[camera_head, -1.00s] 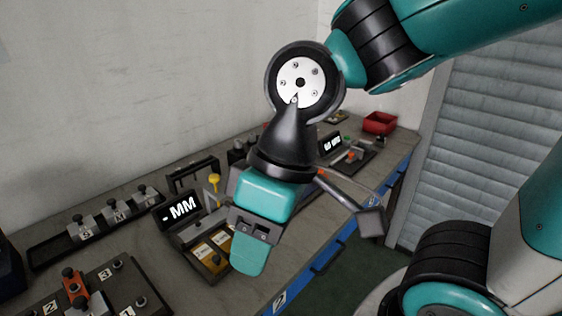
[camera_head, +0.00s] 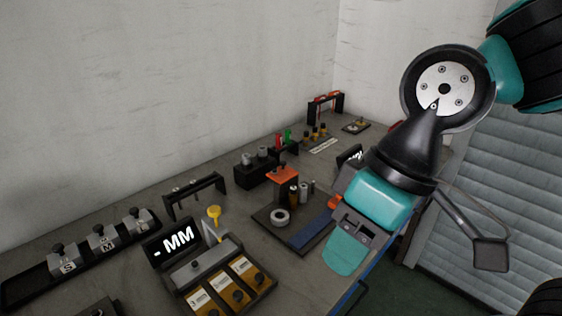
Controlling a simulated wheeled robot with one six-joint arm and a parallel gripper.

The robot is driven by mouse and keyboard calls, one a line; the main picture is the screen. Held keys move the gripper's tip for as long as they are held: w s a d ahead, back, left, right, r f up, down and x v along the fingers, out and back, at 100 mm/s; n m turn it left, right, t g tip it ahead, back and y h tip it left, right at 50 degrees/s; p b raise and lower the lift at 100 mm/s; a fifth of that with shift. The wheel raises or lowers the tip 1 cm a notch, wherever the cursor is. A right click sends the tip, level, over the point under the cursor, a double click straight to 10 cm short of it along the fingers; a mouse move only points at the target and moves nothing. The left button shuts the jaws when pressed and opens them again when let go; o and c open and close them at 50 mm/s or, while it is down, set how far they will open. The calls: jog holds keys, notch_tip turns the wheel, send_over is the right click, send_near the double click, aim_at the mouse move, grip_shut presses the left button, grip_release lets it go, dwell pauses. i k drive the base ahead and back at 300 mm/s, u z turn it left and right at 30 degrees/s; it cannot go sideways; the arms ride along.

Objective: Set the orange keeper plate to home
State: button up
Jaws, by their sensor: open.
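An orange plate (camera_head: 283,174) sits level on top of a dark block on a dark station board (camera_head: 268,222) in the middle of the bench. I cannot tell for sure whether this is the keeper plate. My gripper (camera_head: 350,252) is right of and nearer than that board in the picture, pointing down, with teal fingers. It is open, and no object shows in it. It hides the right end of the board and part of the bench behind. A smaller orange piece (camera_head: 335,202) shows just beside the gripper.
A gauge with an "- MM" display (camera_head: 178,240) and a tray of labelled brown blocks (camera_head: 262,287) stand in front. A rack of S, M and L blocks (camera_head: 22,288) is at left. A black bridge stand (camera_head: 194,190) is behind. Bare bench lies between rack and wall.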

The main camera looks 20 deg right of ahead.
aim_at(286, 173)
jog(key=i, duration=0.2)
jog(key=k, duration=1.2)
jog(key=z, duration=0.65)
jog(key=i, duration=1.25)
jog(key=u, duration=0.95)
jog(key=i, duration=0.35)
jog(key=u, duration=0.35)
